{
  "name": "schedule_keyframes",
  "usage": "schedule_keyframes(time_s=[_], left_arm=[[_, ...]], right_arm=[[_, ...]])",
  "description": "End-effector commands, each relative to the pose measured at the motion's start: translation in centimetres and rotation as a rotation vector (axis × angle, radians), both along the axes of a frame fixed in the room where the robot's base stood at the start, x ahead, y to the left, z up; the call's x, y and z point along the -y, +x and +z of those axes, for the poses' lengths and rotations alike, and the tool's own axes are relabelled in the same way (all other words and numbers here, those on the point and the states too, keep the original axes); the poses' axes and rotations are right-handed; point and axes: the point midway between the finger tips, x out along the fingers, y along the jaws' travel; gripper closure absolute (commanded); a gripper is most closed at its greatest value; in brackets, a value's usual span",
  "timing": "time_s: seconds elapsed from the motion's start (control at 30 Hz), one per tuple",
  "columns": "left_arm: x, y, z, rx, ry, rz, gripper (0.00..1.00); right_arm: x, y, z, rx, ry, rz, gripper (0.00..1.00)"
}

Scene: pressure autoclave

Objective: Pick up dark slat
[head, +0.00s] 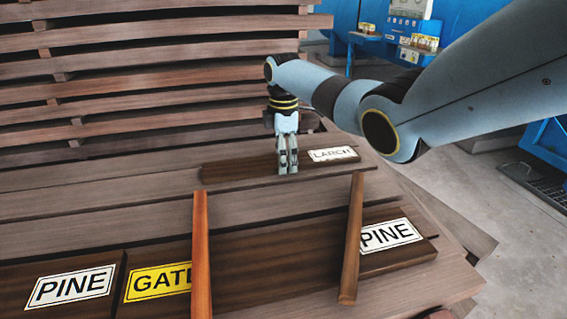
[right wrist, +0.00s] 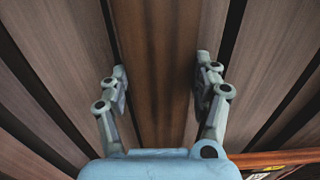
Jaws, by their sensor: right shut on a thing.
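The dark slat (head: 235,168) with a white LARCH label (head: 333,154) lies across the lighter planks of the wooden stack. My right gripper (head: 288,168) reaches down over the slat's middle, left of the label. In the right wrist view the dark slat (right wrist: 160,110) runs between the two fingers, one on each side, and my right gripper is shut on it. The slat looks level and close to the planks; I cannot tell whether it is clear of them. My left gripper is not in view.
In front lie dark boards labelled PINE (head: 73,287), GATE (head: 158,281) and PINE (head: 391,234). Two reddish wooden strips (head: 201,255) (head: 352,240) lie across them. Stacked slats (head: 150,75) rise behind. Blue equipment (head: 400,40) stands at the back on grey floor.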

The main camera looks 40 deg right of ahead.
Motion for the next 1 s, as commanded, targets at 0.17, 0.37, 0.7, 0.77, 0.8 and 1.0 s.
schedule_keyframes(time_s=[0.17, 0.37, 0.7, 0.77, 0.8, 1.0], left_arm=[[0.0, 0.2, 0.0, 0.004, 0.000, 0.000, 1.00], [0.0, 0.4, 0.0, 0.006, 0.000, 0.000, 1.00], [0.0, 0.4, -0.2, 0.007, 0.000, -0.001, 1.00], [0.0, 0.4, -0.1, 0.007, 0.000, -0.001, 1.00], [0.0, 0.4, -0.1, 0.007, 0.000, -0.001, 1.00], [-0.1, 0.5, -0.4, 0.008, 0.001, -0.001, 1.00]], right_arm=[[0.0, 0.1, 0.1, 0.002, 0.000, 0.000, 0.87], [0.0, 0.1, 0.2, 0.002, 0.000, 0.000, 0.87], [0.1, 0.2, 4.3, 0.007, -0.003, 0.000, 0.87], [1.2, -1.0, 4.9, 0.002, -0.005, -0.003, 0.87], [1.8, -1.8, 5.5, 0.003, -0.007, -0.002, 0.87], [4.6, -5.1, 8.0, 0.002, -0.007, -0.002, 0.87]])
